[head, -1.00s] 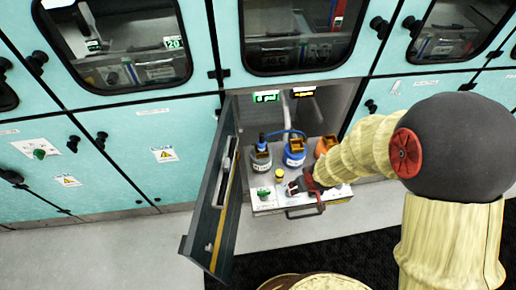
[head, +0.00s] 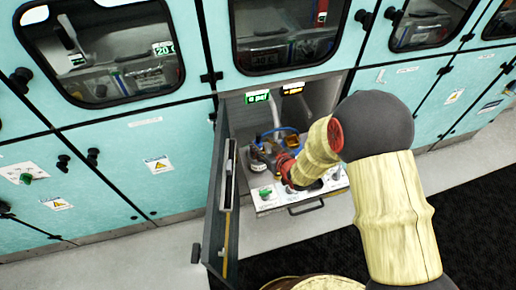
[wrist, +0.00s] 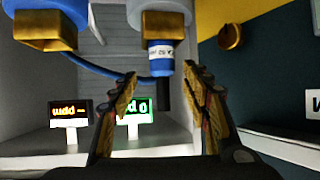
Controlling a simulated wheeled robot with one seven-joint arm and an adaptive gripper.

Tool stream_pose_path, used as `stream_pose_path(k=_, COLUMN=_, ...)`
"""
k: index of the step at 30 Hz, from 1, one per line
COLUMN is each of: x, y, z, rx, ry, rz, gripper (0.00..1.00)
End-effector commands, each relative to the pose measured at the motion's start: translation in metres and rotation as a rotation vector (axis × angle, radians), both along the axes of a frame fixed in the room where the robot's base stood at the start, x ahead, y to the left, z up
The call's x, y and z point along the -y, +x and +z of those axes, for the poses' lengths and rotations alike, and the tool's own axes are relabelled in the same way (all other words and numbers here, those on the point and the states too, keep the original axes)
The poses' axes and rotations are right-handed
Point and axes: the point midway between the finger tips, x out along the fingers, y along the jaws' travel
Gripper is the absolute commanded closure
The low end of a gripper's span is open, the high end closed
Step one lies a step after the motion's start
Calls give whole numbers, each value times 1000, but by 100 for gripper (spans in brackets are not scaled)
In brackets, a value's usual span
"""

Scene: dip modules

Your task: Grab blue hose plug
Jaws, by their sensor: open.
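The blue hose plug (wrist: 161,58) shows in the wrist view, a blue cylinder with a pale label and a dark tip, below a grey bottle with a brass-coloured block (wrist: 163,27). A blue hose (wrist: 105,71) curves from it to the left. My gripper (wrist: 160,76) is open, its two fingers on either side of the plug in the picture. I cannot tell whether they touch it. In the head view my gripper (head: 280,163) is over the pulled-out drawer, close to the bottles, and partly hides them.
The drawer (head: 270,203) stands out of the turquoise cabinet, with an open dark door (head: 217,215) at its left. Green (head: 257,97) and orange (head: 292,89) displays sit behind. Another bottle (wrist: 45,12) with a brass block is on the left in the wrist view.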

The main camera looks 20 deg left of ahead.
Motion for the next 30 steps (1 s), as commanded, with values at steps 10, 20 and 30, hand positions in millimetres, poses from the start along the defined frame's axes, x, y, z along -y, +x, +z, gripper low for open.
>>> stream_pose_path(k=10, x=-25, y=22, z=-20, rx=0, ry=-1, rz=0, gripper=52)
stream_pose_path(k=20, x=-25, y=22, z=-20, rx=0, ry=-1, rz=0, gripper=59)
stream_pose_path(k=30, x=-25, y=22, z=-20, rx=0, ry=-1, rz=0, gripper=78)
